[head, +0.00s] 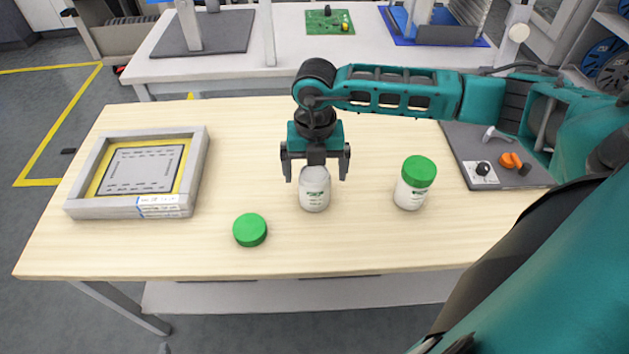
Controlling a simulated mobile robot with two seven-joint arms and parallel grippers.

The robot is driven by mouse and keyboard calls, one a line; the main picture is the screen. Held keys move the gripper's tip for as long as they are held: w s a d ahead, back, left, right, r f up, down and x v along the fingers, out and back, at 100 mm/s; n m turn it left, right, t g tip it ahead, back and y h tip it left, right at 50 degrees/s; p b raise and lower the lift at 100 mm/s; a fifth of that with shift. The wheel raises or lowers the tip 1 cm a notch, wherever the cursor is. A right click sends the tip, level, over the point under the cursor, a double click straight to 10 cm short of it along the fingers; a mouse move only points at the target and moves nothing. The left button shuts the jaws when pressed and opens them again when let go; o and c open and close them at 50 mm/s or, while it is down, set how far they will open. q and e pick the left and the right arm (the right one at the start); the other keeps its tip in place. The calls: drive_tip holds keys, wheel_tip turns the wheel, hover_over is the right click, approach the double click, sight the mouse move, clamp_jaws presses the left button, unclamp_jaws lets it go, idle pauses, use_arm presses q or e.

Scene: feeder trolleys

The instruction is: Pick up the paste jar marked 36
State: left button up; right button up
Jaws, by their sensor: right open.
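A second white jar (411,188) with a green lid stands upright to the right. The numbers on both labels are too small to read. My right gripper (316,177) points down and is open, its fingers on either side of the middle jar's top. I cannot tell whether they touch it. My left gripper is out of view.
A loose green lid (250,230) lies left of the middle jar. A grey stencil frame (77,208) lies at the table's left. A dark mat (456,142) with small tools lies at the right. A white table (225,68) stands behind. The front middle is clear.

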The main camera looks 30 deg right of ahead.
sight(314, 175)
wheel_tip(314, 175, down, 4)
drive_tip(key=shift+w+r, duration=0.15)
drive_tip(key=c, duration=1.3)
